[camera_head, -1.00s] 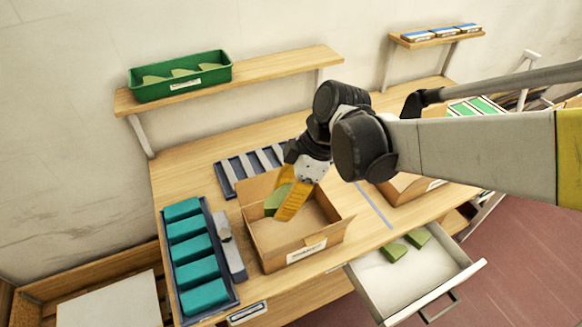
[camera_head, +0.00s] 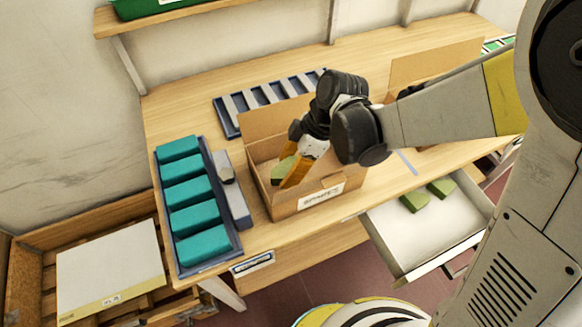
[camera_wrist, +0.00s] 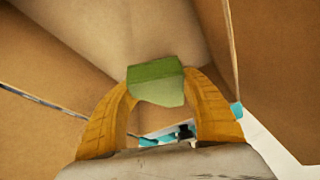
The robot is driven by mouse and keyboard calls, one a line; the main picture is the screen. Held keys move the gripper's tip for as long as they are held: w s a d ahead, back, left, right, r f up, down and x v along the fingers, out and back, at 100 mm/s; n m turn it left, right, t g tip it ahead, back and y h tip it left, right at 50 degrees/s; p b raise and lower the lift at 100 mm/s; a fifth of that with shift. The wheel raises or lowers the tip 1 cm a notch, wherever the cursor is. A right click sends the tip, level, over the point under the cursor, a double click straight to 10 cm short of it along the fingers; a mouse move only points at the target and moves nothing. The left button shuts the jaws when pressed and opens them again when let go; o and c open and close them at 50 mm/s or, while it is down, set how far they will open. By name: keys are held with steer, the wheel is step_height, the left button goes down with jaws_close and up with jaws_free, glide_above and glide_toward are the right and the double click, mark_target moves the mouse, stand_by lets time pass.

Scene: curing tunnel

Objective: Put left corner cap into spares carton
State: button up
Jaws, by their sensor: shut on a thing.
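A green corner cap (camera_wrist: 156,82) is held between the yellow fingers of my gripper (camera_wrist: 158,95) in the wrist view. In the head view my gripper (camera_head: 289,172) points down inside the open cardboard spares carton (camera_head: 320,197), and the cap (camera_head: 281,170) shows beside the fingers, below the carton's back flap. The carton stands on the workbench with a label on its front. Whether the cap touches the carton floor cannot be told. Two more green caps (camera_head: 415,202) lie in the open white drawer (camera_head: 395,228) at the right.
A dark tray of teal blocks (camera_head: 190,200) and a grey tool (camera_head: 235,200) stand left of the carton. A slotted rack (camera_head: 228,120) lies behind it. Another carton (camera_head: 430,68) stands at the back right, partly hidden by my arm.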

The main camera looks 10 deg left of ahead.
steer(key=shift+f+b, duration=0.8)
steer(key=shift+f, duration=1.2)
steer(key=shift+f, duration=0.15)
steer(key=o, duration=1)
steer(key=p+v, duration=0.4)
steer(key=v, duration=0.8)
